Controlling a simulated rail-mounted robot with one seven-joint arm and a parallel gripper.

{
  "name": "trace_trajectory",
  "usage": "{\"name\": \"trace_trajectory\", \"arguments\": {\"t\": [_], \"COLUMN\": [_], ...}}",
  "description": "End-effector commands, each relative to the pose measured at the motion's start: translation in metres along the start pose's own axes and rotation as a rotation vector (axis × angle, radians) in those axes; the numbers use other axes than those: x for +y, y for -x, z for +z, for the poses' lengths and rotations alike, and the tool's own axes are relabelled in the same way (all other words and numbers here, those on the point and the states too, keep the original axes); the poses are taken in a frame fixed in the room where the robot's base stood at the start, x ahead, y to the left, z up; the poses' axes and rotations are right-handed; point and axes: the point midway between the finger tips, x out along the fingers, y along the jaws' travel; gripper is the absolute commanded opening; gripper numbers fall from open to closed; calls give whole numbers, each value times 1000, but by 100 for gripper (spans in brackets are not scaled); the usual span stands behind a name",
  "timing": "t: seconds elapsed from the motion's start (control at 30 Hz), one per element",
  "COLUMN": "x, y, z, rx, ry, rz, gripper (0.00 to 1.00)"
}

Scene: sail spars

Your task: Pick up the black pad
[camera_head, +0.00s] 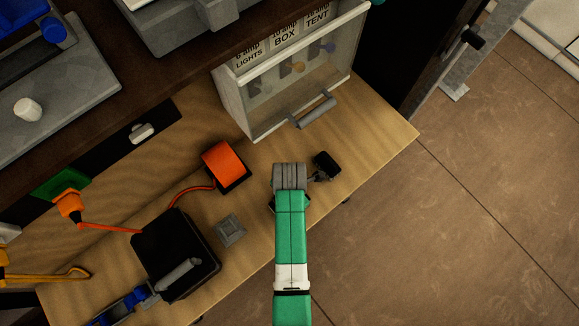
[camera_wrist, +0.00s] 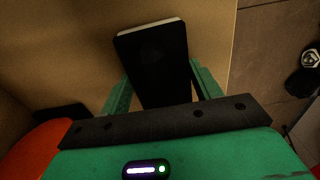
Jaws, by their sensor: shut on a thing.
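The black pad (camera_head: 326,163) is a small dark block near the right end of the wooden bench, below the clear-fronted box. In the wrist view the black pad (camera_wrist: 153,58) has a pale far edge and lies between the two green fingers. My gripper (camera_head: 317,175) is shut on the pad; it also shows in the wrist view (camera_wrist: 160,88). The near end of the pad is hidden by my gripper's body. I cannot tell whether the pad touches the bench.
The clear-fronted box (camera_head: 300,75) with a grey handle (camera_head: 316,112) stands just behind. An orange-topped block (camera_head: 224,164) with a red cable, a grey square piece (camera_head: 230,230) and a black case (camera_head: 176,252) lie to the left. The bench edge is close on the right.

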Motion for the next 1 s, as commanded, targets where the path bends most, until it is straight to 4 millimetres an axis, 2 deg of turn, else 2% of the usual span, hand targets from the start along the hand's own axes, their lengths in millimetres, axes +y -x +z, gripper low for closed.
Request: {"name": "trace_trajectory", "arguments": {"t": [0.27, 0.8, 1.0], "x": [0, -105, -122], "y": [34, 44, 47], "z": [1, -85, -98], "rx": [-2, 2, 0], "ry": [-1, 0, 0], "rz": [2, -1, 0], "gripper": [36, 36, 36]}}
